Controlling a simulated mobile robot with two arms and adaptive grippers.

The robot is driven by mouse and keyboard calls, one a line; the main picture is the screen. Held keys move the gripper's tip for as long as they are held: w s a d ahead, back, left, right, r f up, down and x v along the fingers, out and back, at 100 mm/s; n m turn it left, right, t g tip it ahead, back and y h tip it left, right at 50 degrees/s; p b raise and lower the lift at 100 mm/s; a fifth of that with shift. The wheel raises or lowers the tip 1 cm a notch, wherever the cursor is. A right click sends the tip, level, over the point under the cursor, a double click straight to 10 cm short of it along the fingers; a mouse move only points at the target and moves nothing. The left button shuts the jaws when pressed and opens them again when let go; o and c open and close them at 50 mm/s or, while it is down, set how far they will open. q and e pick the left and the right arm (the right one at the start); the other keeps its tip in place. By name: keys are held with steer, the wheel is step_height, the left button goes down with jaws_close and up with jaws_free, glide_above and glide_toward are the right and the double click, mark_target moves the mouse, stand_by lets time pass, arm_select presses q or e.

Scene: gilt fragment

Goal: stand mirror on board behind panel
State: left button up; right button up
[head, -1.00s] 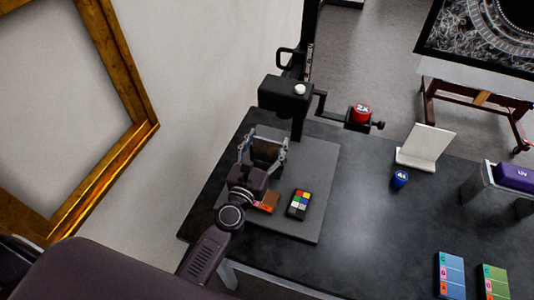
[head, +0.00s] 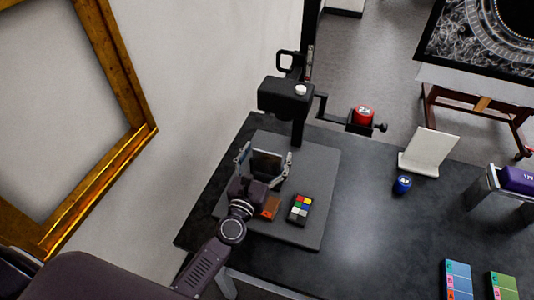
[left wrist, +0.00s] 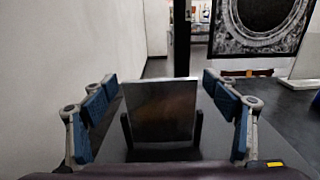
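The mirror (head: 266,164) is a dark, square plate standing upright on the grey board (head: 314,190), towards its far left. In the left wrist view the mirror (left wrist: 160,108) rises between two short dark uprights at its lower sides. My left gripper (head: 265,156) is open, with one finger on each side of the mirror. In the left wrist view gaps show between the mirror and both blue-padded fingers. A small brown-orange piece (head: 271,208), perhaps the panel, lies on the board nearer me, partly hidden by my gripper. My right gripper is not in view.
A colour chart (head: 299,209) lies on the board. A white easel-like holder (head: 428,152) and a blue weight (head: 402,184) stand right. The table's middle is clear.

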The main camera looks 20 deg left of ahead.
arm_select(q)
steer(key=shift+r, duration=0.15)
steer(key=shift+s, duration=0.25)
steer(key=s+b, duration=0.3)
steer(key=s, duration=0.7)
steer(key=shift+s+a, duration=0.15)
steer(key=shift+s, duration=0.65)
